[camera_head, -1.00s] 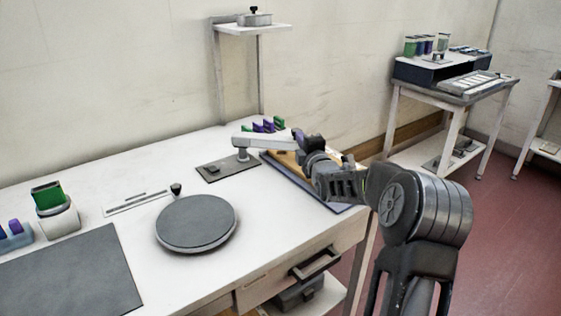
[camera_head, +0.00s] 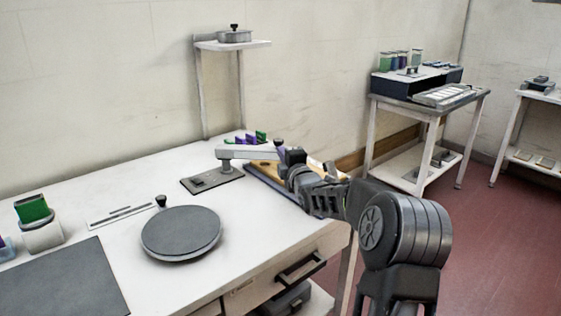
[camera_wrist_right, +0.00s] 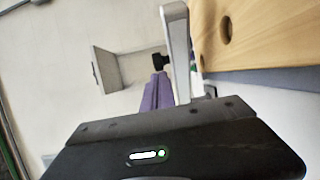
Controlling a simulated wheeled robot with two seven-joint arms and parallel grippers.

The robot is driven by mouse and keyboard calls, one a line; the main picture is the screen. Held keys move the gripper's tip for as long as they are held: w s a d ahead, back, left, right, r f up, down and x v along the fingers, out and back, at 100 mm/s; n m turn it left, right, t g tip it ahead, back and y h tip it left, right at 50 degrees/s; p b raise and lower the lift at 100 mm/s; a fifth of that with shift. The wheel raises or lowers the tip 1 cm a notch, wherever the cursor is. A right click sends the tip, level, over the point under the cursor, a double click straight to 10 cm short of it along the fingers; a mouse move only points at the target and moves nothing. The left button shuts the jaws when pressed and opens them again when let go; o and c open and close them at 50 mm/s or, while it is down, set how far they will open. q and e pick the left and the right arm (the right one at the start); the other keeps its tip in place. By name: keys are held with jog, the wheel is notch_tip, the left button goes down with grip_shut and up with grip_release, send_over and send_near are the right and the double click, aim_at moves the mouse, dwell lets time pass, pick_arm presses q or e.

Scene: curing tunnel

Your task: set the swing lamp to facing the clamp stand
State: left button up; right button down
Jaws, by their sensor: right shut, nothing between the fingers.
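The swing lamp's pale grey arm (camera_head: 246,153) stands on a short post over a dark base plate (camera_head: 212,180) on the white bench. It points right, towards my right gripper (camera_head: 287,158). My right gripper is shut and empty at the lamp arm's free end; I cannot tell whether they touch. A pale bar, seemingly the lamp arm (camera_wrist_right: 178,55), also crosses the right wrist view, above the dark gripper body (camera_wrist_right: 170,145). I cannot tell for sure which thing is the clamp stand. My left gripper is out of view.
A wooden board (camera_head: 262,168) lies beneath my right gripper. Purple and green pieces (camera_head: 250,138) stand behind the lamp. A round grey turntable (camera_head: 180,231) and a dark mat (camera_head: 62,283) lie nearer. A raised shelf (camera_head: 232,46) stands at the back.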

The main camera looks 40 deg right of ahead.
jog(key=s, duration=0.6)
jog(key=shift+s+f, duration=0.1)
jog(key=shift+f, duration=0.1)
jog(key=shift+s+a+r, duration=0.1)
jog(key=shift+s+r, duration=0.05)
jog(key=shift+s, duration=0.85)
jog(key=shift+s+a+r, duration=0.1)
jog(key=shift+s, duration=0.9)
jog(key=shift+f, duration=0.1)
